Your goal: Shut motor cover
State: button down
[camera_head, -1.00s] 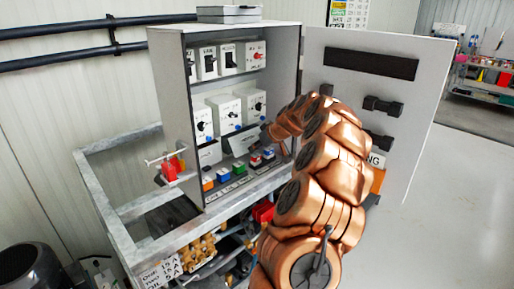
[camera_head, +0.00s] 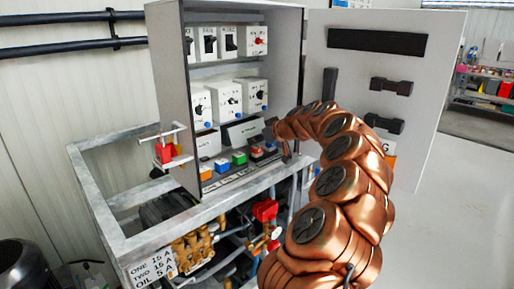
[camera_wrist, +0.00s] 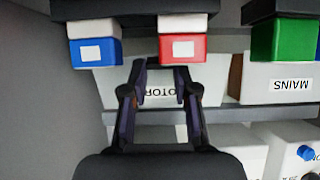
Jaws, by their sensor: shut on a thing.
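The motor cover (camera_wrist: 105,83) is a pale panel whose partly hidden label reads "OTOR" in the wrist view. It sits beside blue (camera_wrist: 95,50) and red (camera_wrist: 182,48) switch blocks. My gripper (camera_wrist: 160,82) is in front of its label, with dark fingers shut on the cover; the exact contact at the fingertips is hard to see.
The grey cabinet (camera_head: 171,90) stands open, its door (camera_head: 440,80) swung out to the right. A pale panel labelled "MAINS" (camera_wrist: 285,85) and a green switch (camera_head: 239,158) are beside the motor cover. A metal frame (camera_head: 100,205) and pipework surround the cabinet's base. Clear floor lies right.

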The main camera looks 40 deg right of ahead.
jog(key=shift+d+r, duration=0.1)
jog(key=shift+r, duration=0.15)
jog(key=c, duration=1.1)
grip_release()
jog(key=shift+s, duration=0.15)
jog(key=shift+c, duration=0.2)
jog(key=shift+o, duration=1.3)
jog(key=shift+f, duration=0.2)
jog(key=v, duration=1.2)
jog(key=shift+f, duration=0.15)
